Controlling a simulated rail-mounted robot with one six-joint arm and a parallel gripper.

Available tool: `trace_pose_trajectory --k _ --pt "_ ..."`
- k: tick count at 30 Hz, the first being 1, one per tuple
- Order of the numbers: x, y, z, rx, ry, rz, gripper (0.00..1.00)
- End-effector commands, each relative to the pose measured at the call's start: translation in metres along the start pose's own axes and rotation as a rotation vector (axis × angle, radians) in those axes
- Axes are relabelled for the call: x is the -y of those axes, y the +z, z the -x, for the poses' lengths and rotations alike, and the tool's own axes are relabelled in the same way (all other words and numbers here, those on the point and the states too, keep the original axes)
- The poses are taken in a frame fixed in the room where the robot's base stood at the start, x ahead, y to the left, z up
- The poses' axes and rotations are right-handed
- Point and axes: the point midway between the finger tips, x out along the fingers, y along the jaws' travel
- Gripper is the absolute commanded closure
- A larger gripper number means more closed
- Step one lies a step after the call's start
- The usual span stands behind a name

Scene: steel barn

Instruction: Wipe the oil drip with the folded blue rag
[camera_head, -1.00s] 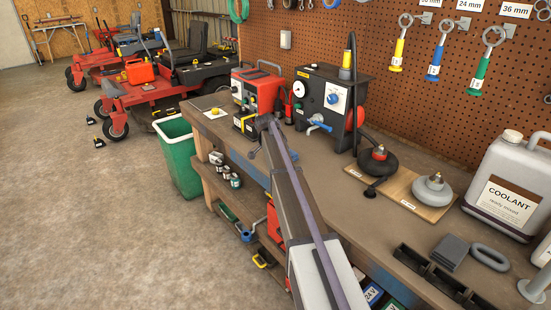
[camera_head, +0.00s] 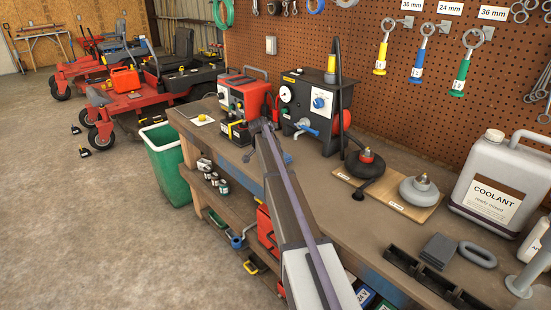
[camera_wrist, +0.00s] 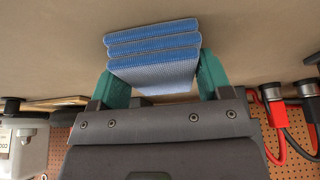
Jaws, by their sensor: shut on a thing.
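The folded blue rag (camera_wrist: 153,53) is in the wrist view, its layers stacked, between the two green fingers of my gripper (camera_wrist: 157,75). The gripper is shut on it. The plain brown bench surface (camera_wrist: 50,40) shows beyond the rag; I cannot tell whether the rag touches it. In the head view, my arm reaches over the bench (camera_head: 320,185) and hides the gripper and rag. I cannot make out the oil drip in either view.
A red unit (camera_head: 237,97) and a black unit with a gauge (camera_head: 312,105) stand at the back of the bench. A coolant jug (camera_head: 500,180), grey pad (camera_head: 439,249) and black rail (camera_head: 428,272) are at the right. A green bin (camera_head: 168,165) stands left.

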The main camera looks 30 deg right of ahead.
Motion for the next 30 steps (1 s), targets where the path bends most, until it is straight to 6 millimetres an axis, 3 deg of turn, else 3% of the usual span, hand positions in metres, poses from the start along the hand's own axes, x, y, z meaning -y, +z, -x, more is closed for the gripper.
trace_pose_trajectory --k 6,14,24,30 --pt "0.000 0.025 0.011 0.004 -0.001 0.002 0.50" --pt "0.001 0.030 0.014 0.003 -0.002 0.002 0.50" --pt "0.000 0.061 0.029 0.002 -0.002 0.002 0.50" --pt "0.001 0.062 0.029 0.001 -0.002 0.000 0.50"
